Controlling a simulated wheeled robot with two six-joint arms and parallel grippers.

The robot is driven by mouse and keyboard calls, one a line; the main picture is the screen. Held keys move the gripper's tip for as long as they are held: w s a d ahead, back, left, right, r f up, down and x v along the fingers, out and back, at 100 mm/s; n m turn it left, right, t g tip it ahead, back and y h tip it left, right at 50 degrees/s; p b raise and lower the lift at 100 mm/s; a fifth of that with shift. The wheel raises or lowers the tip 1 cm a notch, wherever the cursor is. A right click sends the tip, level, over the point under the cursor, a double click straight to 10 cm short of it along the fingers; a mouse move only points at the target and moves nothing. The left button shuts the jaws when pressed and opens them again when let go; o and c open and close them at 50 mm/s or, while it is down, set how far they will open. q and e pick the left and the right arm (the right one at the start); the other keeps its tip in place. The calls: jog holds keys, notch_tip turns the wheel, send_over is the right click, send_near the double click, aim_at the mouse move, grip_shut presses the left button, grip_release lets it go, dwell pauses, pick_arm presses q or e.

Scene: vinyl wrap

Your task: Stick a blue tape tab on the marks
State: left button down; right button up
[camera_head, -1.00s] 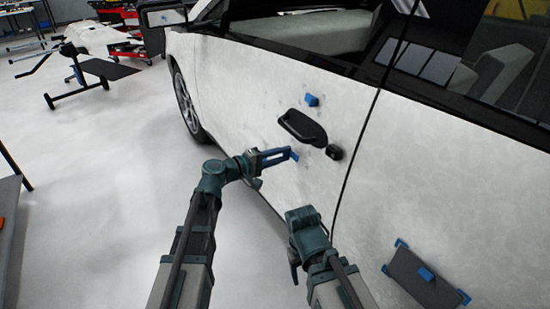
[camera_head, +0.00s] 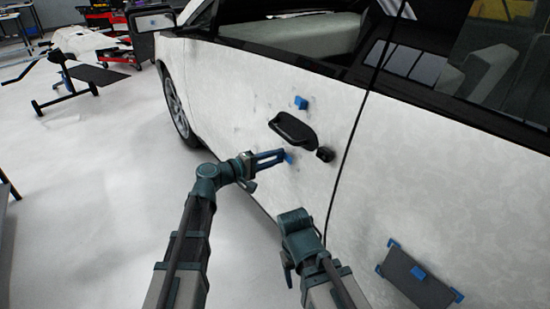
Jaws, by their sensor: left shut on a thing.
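The white car door (camera_head: 235,110) fills the middle of the head view, with faint dark marks (camera_head: 238,129) left of the black door handle (camera_head: 293,129). A blue tape tab (camera_head: 301,103) is stuck on the door just above the handle. My left gripper (camera_head: 284,157) is shut on a small blue tape tab (camera_head: 289,158) at its tip, below the handle and close to the door; I cannot tell if the tab touches it. My right arm (camera_head: 300,240) is low, in front of the door; its fingertips are hidden or too unclear to judge.
A dark grey panel (camera_head: 418,278) with blue corner tabs is on the door at lower right. A round black lock (camera_head: 325,154) sits beside the handle. The pale floor (camera_head: 90,200) at left is mostly clear.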

pick_arm(q)
jog(key=shift+x, duration=0.85)
dwell(1.2)
jog(key=c, duration=0.6)
grip_release()
jog(key=shift+s+a, duration=0.1)
jog(key=shift+a, duration=0.05)
